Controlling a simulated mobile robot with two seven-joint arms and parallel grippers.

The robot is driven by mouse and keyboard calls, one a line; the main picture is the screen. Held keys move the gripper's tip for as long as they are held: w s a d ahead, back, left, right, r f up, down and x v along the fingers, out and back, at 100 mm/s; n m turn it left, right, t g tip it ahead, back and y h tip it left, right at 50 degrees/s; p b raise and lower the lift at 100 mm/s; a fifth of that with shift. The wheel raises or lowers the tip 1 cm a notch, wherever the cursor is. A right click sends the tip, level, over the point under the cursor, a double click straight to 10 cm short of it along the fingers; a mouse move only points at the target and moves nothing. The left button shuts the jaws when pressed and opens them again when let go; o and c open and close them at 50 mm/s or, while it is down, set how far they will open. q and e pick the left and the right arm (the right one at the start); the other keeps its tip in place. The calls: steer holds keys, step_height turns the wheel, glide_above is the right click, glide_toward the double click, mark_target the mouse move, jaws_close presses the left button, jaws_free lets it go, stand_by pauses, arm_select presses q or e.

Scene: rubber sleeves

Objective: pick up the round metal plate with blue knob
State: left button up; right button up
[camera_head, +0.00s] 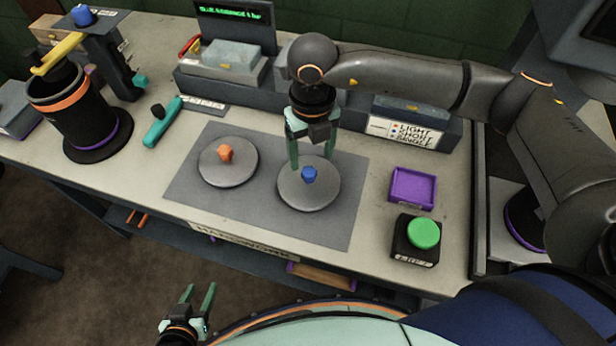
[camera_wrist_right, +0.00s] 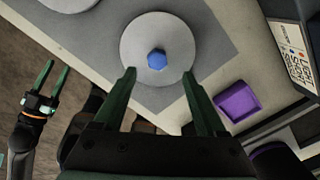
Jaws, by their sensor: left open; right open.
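The round metal plate (camera_head: 309,194) with a blue knob (camera_head: 309,174) lies flat on the grey mat (camera_head: 235,217). It also shows in the right wrist view, as a grey disc (camera_wrist_right: 138,42) with a blue six-sided knob (camera_wrist_right: 157,60) in its middle. My right gripper (camera_head: 311,162) is open and empty, pointing down above the plate with its fingers near the knob but not around it in the wrist view. My left gripper (camera_head: 199,298) is open and empty, low in front of the table, away from the plate.
A second round metal plate (camera_head: 228,172) with an orange knob (camera_head: 225,153) lies left on the mat. A purple tray (camera_head: 413,188) and a green button on a black box (camera_head: 423,234) stand at right. A dark cylinder (camera_head: 82,117) and teal tool (camera_head: 161,126) are at left.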

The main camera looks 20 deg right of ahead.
mark_target(309, 171)
steer(key=f, duration=0.3)
steer(key=f+p, duration=0.1)
steer(key=f, duration=0.2)
steer(key=shift+w+a+f, duration=0.1)
steer(key=shift+a+f, duration=0.1)
steer(key=shift+f, duration=0.15)
jaws_close()
stand_by(0.3)
steer(key=shift+w+r, duration=0.1)
stand_by(0.7)
